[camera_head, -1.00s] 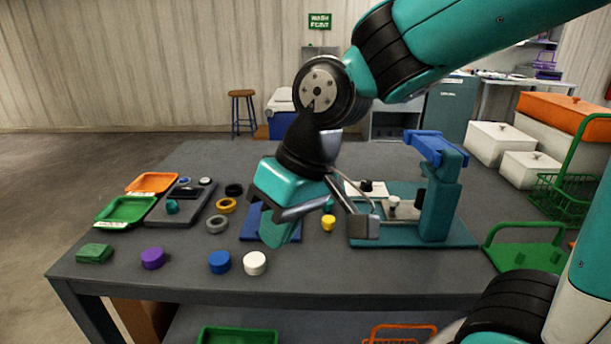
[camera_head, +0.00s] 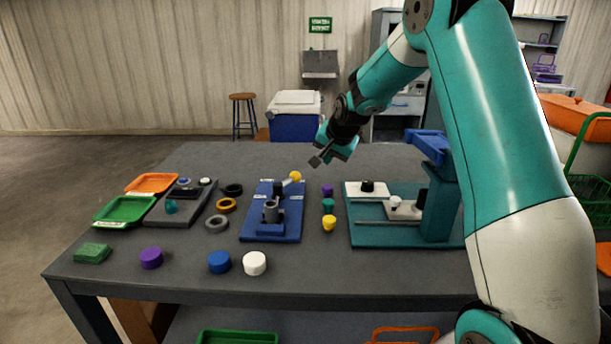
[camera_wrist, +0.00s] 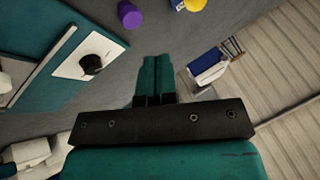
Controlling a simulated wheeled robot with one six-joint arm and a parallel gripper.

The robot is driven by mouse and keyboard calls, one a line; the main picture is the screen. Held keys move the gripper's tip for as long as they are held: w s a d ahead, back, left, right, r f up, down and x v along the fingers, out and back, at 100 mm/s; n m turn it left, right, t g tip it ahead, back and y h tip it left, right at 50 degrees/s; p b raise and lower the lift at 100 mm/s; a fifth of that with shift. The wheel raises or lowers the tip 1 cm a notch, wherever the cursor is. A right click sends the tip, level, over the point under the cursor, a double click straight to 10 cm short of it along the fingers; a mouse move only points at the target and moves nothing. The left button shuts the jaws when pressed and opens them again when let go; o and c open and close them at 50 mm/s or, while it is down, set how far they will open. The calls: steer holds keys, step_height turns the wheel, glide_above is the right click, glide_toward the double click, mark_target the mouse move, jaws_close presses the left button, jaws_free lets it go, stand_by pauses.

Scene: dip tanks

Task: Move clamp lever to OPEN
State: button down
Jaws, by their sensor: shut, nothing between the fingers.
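A blue clamp board (camera_head: 262,229) lies mid-table with a grey cylinder (camera_head: 271,210) standing in its blue fixture. At its far end is the clamp lever with a yellow ball knob (camera_head: 295,176). White labels lie near the knob, too small to read. The yellow knob also shows at the top edge of the wrist view (camera_wrist: 195,5), partly cut off. My gripper (camera_head: 320,158) is shut and empty, above the table, up and right of the knob in the head view and apart from it. Its closed fingers show in the wrist view (camera_wrist: 157,75).
Purple, teal and yellow small pieces (camera_head: 328,206) stand right of the board. A teal fixture (camera_head: 440,205) with a blue top arm rises further right. Rings (camera_head: 226,205), trays (camera_head: 125,211) and loose caps (camera_head: 219,262) lie left and in front.

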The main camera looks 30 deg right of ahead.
mark_target(287, 183)
steer(key=p+x, duration=0.1)
steer(key=x, duration=0.8)
steer(key=shift+w+f, duration=0.1)
steer(key=shift+f, duration=0.1)
steer(key=shift+w+a+f+p, duration=0.25)
steer(key=shift+w+a+p, duration=0.2)
steer(key=shift+w, duration=0.45)
steer(key=shift+w+a+f+p, duration=0.35)
steer(key=shift+w+a, duration=0.25)
steer(key=shift+w, duration=0.3)
